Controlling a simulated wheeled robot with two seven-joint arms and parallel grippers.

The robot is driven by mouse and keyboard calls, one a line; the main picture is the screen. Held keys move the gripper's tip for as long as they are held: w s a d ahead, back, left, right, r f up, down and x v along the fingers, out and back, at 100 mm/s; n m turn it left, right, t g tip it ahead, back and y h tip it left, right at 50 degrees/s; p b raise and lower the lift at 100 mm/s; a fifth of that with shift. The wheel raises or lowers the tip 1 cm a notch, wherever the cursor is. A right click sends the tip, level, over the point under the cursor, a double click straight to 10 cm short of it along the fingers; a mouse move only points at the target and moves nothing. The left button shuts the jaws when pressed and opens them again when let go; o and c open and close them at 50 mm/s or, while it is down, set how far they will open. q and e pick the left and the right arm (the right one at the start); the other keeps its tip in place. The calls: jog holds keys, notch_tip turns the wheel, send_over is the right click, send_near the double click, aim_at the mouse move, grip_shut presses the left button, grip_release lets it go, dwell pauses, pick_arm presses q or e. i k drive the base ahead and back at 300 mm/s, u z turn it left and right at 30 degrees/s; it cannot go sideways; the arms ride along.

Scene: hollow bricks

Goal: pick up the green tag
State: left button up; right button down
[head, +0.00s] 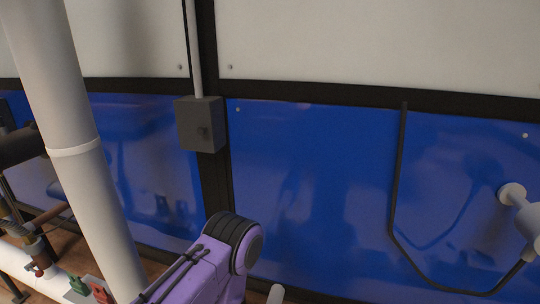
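A small green piece (78,285) shows at the bottom left of the head view, next to a small red piece (99,292). They lie close to a white horizontal pipe (38,277). The green piece is too small to tell for sure whether it is the green tag. No other green thing shows. Neither of my grippers is in view, so how they stand to the green piece cannot be seen.
A thick white pipe (75,130) slants down the left side, just right of the smaller pipes and fittings. A grey box (200,124) is on the wall. Blue panels (310,190) line the wall. A black conduit (396,170) and a white fitting (512,194) are at right.

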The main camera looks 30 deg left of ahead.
aim_at(79, 287)
jog(key=u, duration=3.65)
jog(key=i, duration=3.15)
jog(key=z, duration=3.7)
